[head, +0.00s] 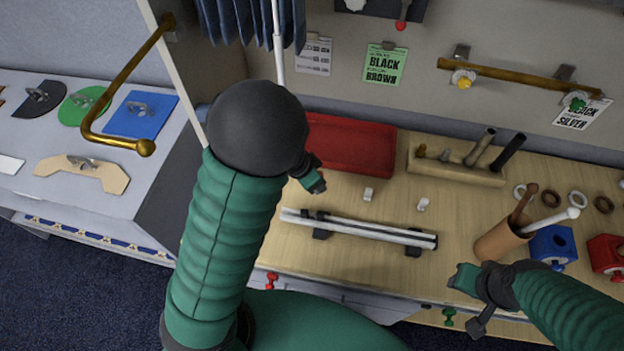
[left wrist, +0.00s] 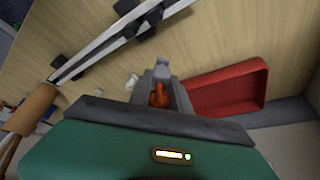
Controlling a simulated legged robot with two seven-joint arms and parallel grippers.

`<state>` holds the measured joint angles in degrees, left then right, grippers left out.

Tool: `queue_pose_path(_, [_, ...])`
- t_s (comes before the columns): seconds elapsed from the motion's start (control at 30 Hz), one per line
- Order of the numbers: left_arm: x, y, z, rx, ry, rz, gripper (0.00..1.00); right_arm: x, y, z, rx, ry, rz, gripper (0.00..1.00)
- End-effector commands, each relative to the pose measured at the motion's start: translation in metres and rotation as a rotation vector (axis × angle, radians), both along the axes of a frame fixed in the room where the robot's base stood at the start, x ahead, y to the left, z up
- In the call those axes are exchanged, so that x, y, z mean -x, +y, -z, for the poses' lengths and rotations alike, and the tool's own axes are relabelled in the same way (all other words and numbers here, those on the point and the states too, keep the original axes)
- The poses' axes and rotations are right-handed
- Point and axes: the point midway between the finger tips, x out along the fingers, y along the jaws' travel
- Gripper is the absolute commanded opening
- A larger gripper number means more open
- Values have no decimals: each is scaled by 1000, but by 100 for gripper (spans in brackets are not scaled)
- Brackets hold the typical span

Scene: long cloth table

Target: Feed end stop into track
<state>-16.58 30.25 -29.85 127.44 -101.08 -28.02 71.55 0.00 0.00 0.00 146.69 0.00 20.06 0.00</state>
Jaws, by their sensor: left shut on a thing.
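The white track (head: 360,229) lies across the wooden table on dark supports. It also shows at the upper left of the left wrist view (left wrist: 105,40). My left gripper (head: 316,184) is behind the track's left part, beside the red tray, and apart from the track. In the left wrist view my left gripper (left wrist: 161,76) is shut on a small orange-red piece, which looks like the end stop (left wrist: 158,95). The piece is hidden in the head view. My right gripper (head: 473,302) is near the table's front edge, away from the track; its jaw opening is unclear.
A red tray (head: 352,146) stands behind the track. Two small white pieces (head: 368,194) (head: 423,204) lie between them. A wooden block with rods (head: 455,168), a brown cup (head: 500,243), rings and blue and red blocks (head: 553,245) fill the right side.

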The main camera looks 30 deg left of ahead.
Motion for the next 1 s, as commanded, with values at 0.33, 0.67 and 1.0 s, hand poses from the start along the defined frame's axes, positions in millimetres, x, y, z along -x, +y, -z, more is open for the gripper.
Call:
queue_pose_path(0.33, [28,25,-7,-1,4,-241,0,0,0,-16,0,-1,0,36])
queue_pose_path(0.67, [25,84,0,2,6,92,0,0,0,-74,0,-1,0,36])
queue_pose_path(1.0, [62,139,29,5,5,544,0,0,0,-140,0,0,0,36])
